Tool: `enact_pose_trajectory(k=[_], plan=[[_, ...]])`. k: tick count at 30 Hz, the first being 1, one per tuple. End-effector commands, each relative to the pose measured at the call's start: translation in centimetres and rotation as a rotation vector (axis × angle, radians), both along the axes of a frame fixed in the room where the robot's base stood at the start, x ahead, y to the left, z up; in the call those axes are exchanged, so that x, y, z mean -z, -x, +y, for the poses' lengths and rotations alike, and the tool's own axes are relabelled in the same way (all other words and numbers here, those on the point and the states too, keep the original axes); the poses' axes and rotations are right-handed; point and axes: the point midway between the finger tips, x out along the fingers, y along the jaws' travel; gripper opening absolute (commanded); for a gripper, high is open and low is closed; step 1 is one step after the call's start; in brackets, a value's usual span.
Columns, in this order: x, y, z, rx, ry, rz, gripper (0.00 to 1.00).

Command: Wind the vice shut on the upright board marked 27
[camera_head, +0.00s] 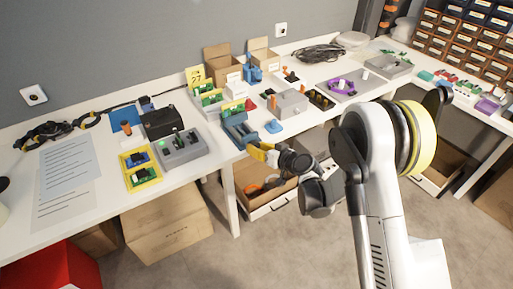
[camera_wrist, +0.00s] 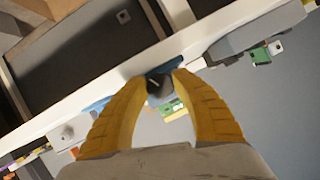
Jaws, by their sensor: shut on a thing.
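The blue vice (camera_head: 238,134) stands at the front edge of the white bench in the head view. A green board (camera_head: 235,109) stands in it; I cannot read a number on the board. A yellow card marked 27 (camera_head: 195,77) stands behind. My gripper (camera_head: 261,150) is at the vice's front end, past the bench edge. In the wrist view its yellow fingers (camera_wrist: 161,80) are shut on a dark round vice handle (camera_wrist: 158,88). Behind the handle, parts of the blue vice (camera_wrist: 97,105) and green board (camera_wrist: 172,108) show. The fingers hide most of the vice, and I cannot see the jaw gap.
A grey device (camera_head: 179,149) and a yellow tray (camera_head: 151,178) with green boards lie left of the vice. A grey box (camera_head: 289,104) and a small blue piece (camera_head: 273,126) lie right.

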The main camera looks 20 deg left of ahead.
Motion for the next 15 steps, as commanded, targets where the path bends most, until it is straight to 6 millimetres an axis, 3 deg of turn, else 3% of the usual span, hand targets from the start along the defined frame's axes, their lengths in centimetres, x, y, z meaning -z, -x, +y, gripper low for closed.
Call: enact_pose_trajectory(k=[15], plan=[[-0.02, -0.09, 0.04, 0.0, -0.319, 0.372, 0.02]])
